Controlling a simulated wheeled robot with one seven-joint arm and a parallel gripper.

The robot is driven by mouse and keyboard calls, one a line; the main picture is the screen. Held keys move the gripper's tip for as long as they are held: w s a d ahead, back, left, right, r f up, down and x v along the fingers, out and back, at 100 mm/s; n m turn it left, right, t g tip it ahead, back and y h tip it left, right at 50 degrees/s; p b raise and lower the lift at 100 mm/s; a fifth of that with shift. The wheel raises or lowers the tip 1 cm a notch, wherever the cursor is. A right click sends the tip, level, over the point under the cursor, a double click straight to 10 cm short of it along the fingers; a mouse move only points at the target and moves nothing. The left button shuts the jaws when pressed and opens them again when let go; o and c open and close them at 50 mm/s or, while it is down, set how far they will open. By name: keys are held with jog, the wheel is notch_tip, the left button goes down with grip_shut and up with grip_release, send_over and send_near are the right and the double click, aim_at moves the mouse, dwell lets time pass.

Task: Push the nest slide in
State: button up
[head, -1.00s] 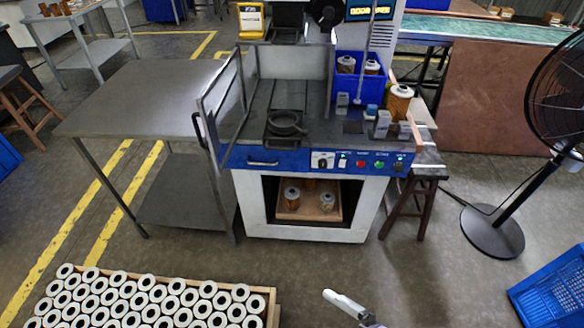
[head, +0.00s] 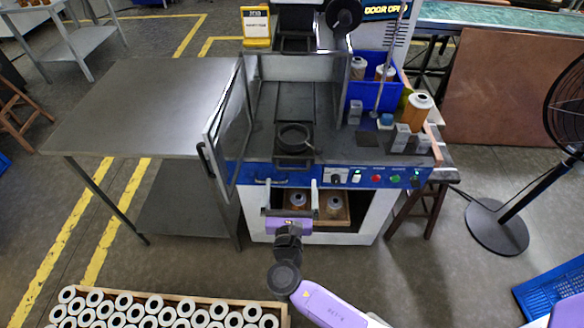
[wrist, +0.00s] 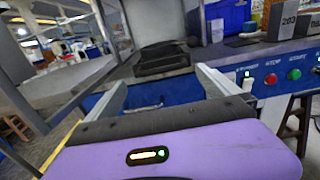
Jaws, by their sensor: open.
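The nest slide is a dark plate with a round, empty-looking black nest (head: 294,137), at the front end of two rails on the machine's bed. In the wrist view the dark slide (wrist: 162,60) lies ahead, beyond my fingertips. A metal handle (head: 270,182) sits on the blue front panel below the slide; it also shows in the wrist view (wrist: 140,108). My gripper (head: 290,186) is open and empty, in front of the blue panel and below the slide's front edge. Its two fingers (wrist: 160,80) point towards the machine. I cannot tell whether they touch anything.
The hinged guard door (head: 226,125) stands open left of the bed. A blue bin (head: 362,92) with filters, a loose filter (head: 417,108) and grey blocks (head: 401,138) stand on the right. A button panel (head: 375,177) is right of my gripper. A filter crate (head: 190,297) is on the floor.

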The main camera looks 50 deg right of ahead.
aim_at(292, 170)
jog(key=x, duration=0.6)
jog(key=shift+w+d, duration=0.15)
jog(key=shift+d, duration=0.15)
jog(key=shift+c, duration=0.4)
jog(key=c, duration=1.7)
jog(key=b+x, duration=0.2)
jog(key=x, duration=0.7)
jog(key=shift+w+a, duration=0.1)
jog(key=shift+w, duration=0.15)
jog(key=o, duration=1.8)
